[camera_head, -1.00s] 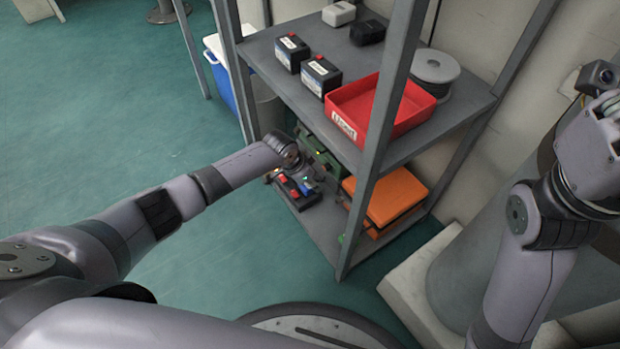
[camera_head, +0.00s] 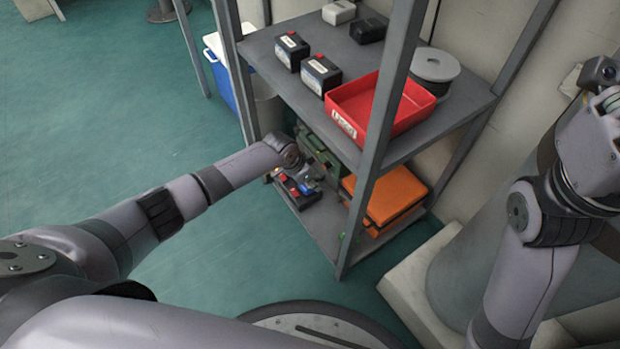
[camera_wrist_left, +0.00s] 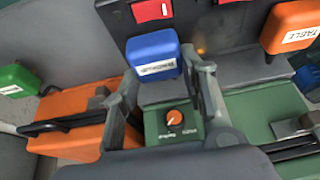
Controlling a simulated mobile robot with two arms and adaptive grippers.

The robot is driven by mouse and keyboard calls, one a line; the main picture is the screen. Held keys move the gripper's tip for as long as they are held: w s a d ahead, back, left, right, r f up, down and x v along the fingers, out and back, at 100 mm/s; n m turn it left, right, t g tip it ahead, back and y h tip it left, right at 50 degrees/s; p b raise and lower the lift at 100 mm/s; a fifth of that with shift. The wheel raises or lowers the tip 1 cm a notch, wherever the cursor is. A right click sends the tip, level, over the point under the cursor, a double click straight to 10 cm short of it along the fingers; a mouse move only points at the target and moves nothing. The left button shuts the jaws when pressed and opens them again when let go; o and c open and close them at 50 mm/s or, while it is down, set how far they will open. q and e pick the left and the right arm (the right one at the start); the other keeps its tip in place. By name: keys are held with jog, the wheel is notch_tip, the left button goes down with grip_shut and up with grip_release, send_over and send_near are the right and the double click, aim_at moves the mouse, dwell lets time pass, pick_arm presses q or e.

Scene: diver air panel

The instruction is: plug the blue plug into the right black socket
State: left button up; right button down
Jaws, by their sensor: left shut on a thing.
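The blue plug (camera_wrist_left: 152,55), with a white label, sits between the fingers of my left gripper (camera_wrist_left: 168,80), which is shut on it. In the left wrist view the plug is right in front of a black unit (camera_wrist_left: 215,25) with red parts; whether it touches the unit cannot be told. In the head view the black unit (camera_head: 297,190) lies on the lower shelf, with my left gripper (camera_head: 312,185) at its right side. The socket openings are not clear; the plug and fingers cover part of the unit. My right arm shows at the right, its gripper out of view.
An orange plug (camera_wrist_left: 292,27) and a green plug (camera_wrist_left: 18,80) flank the blue one. A green box (camera_wrist_left: 172,138) with an orange knob and an orange case (camera_head: 388,195) are close by. The upper shelf (camera_head: 455,118) and a shelf post (camera_head: 375,150) bound the space.

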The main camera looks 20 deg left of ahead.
pick_arm(q)
jog(key=shift+f, duration=0.15)
jog(key=o, duration=1.4)
jog(key=v, duration=1.2)
